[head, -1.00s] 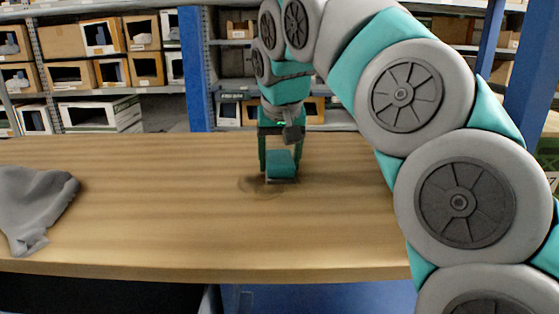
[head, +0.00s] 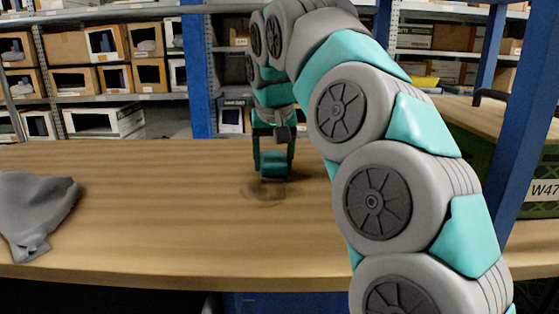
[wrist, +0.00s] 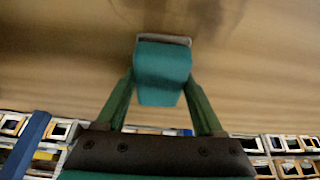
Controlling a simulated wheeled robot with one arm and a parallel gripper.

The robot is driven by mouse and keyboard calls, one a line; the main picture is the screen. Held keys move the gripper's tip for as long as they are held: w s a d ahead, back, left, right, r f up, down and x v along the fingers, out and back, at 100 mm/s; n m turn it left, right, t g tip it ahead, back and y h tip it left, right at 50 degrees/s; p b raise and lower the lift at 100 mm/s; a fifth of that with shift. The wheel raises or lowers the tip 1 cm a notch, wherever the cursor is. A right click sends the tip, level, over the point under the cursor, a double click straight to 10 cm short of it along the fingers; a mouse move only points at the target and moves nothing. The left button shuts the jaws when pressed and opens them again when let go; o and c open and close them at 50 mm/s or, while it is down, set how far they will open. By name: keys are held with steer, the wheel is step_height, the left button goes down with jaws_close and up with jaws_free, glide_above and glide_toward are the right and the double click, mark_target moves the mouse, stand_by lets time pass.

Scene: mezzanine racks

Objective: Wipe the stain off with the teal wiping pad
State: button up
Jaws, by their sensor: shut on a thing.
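My gripper (head: 273,160) is shut on the teal wiping pad (head: 273,166), over the middle of the wooden table (head: 150,220). The pad also shows between the fingers in the wrist view (wrist: 162,72). A dark, smudgy stain (head: 262,190) lies on the table just below and in front of the pad in the head view. It also shows as a dark patch at the top of the wrist view (wrist: 190,14). The pad is at or very near the table surface; I cannot tell whether it touches.
A crumpled grey cloth (head: 38,212) lies on the table at the left. Shelves with boxes (head: 108,75) stand behind the table. A blue post (head: 525,110) and a crate labelled W47 (head: 540,195) are at the right.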

mark_target(262, 164)
steer(key=shift+s+a+f+b, duration=0.1)
steer(key=shift+s+b, duration=0.7)
steer(key=shift+s, duration=0.75)
steer(key=shift+s+a+f+b, duration=0.1)
steer(key=shift+s+b, duration=0.65)
steer(key=shift+s, duration=0.8)
steer(key=shift+s+a+r+b, duration=0.15)
steer(key=shift+s+b, duration=0.4)
steer(key=shift+s, duration=1.35)
steer(key=shift+s+d+r+b, duration=0.1)
steer(key=shift+s+b, duration=0.4)
steer(key=shift+s, duration=1.35)
steer(key=shift+a+f, duration=0.15)
steer(key=shift+a, duration=0.95)
steer(key=shift+w+d+r+p, duration=0.1)
steer(key=shift+w+p, duration=0.55)
steer(key=shift+w, duration=0.85)
steer(key=shift+w+r+p, duration=0.1)
steer(key=shift+w+p, duration=0.5)
steer(key=shift+w, duration=0.85)
steer(key=shift+w+p, duration=0.6)
steer(key=shift+w, duration=1)
steer(key=shift+w+d+f, duration=0.1)
steer(key=shift+w+f, duration=0.1)
steer(key=shift+w, duration=0.45)
steer(key=shift+w+r+p, duration=0.1)
steer(key=shift+w+p, duration=0.75)
steer(key=shift+w, duration=0.85)
steer(key=shift+r, duration=0.15)
